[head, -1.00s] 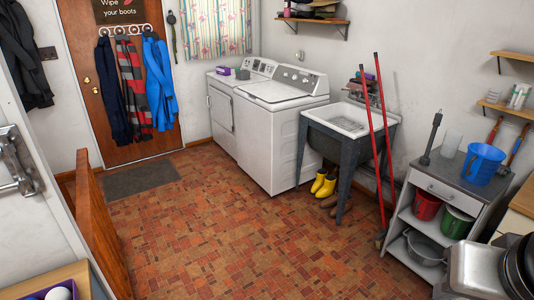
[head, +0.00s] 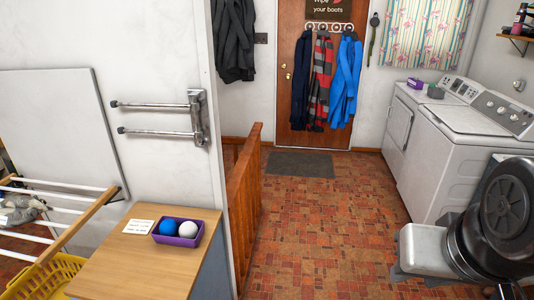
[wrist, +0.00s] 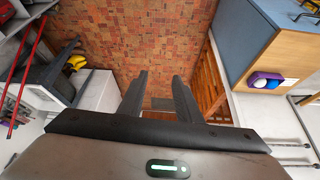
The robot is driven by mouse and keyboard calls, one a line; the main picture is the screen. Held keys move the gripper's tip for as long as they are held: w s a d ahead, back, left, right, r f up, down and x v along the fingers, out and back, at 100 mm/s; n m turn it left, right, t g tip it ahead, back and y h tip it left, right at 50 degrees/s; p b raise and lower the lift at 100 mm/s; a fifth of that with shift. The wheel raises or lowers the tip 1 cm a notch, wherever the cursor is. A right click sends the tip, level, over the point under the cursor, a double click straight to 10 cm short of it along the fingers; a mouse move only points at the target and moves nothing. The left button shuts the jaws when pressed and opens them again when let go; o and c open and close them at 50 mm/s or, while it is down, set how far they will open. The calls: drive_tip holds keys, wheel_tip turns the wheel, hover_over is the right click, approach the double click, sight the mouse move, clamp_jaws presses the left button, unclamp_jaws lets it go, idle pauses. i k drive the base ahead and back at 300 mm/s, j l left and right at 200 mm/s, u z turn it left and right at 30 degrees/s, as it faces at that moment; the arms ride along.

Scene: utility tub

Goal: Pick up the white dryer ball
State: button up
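The white dryer ball (head: 188,230) sits in a small purple bin (head: 178,241) beside a blue ball (head: 168,227). The bin stands on a wooden-topped cabinet (head: 125,258) at the lower left of the head view. In the wrist view the white ball (wrist: 272,85) and the bin (wrist: 252,77) show at the right, on the cabinet. My gripper (wrist: 160,88) is open and empty, its two dark fingers apart over the tiled floor, well away from the bin. The fingertips are not visible in the head view.
A white card (head: 138,226) lies beside the bin. A drying rack (head: 60,230) and yellow basket (head: 35,280) stand left of the cabinet. A wall and wooden railing (head: 243,205) rise to its right. The tiled floor (head: 310,210) beyond is clear up to the washer (head: 465,160).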

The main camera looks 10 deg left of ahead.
sight(189, 230)
drive_tip(key=i+u, duration=0.15)
drive_tip(key=u, duration=0.25)
drive_tip(key=i+u, duration=0.1)
drive_tip(key=u, duration=0.35)
drive_tip(key=i+l+u, duration=0.15)
drive_tip(key=u, duration=0.25)
drive_tip(key=i+l+u, duration=0.1)
drive_tip(key=u, duration=0.35)
drive_tip(key=i+l+u, duration=0.2)
drive_tip(key=u, duration=0.2)
drive_tip(key=i+l+u, duration=0.15)
drive_tip(key=u, duration=0.2)
drive_tip(key=l, duration=0.1)
